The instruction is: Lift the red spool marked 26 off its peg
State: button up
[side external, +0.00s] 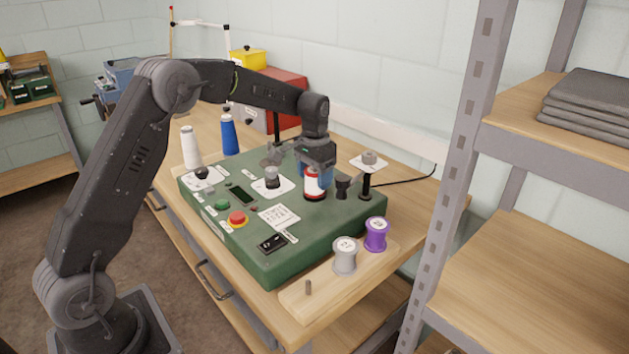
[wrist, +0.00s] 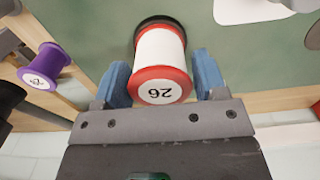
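The red spool marked 26 (side external: 313,188) has red flanges and a white middle. It stands upright on the green box (side external: 330,228), toward its back right. In the wrist view the spool (wrist: 160,60) shows its 26 label facing me, with a dark round base behind its far end. The peg is hidden by the spool. My gripper (side external: 316,170) is right above and around the spool's top, pointing down. In the wrist view the blue fingers of my gripper (wrist: 158,68) lie on either side of the spool, close to its flange. I cannot tell whether they touch it.
A grey spool (side external: 345,256) and a purple spool (side external: 376,234) stand on a wooden strip (side external: 322,290) with a bare peg (side external: 308,287). A dark post (side external: 367,186) is close right of my gripper.

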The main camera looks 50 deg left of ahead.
jog(key=c, duration=0.5)
jog(key=shift+o, duration=0.2)
jog(key=shift+r, duration=3.55)
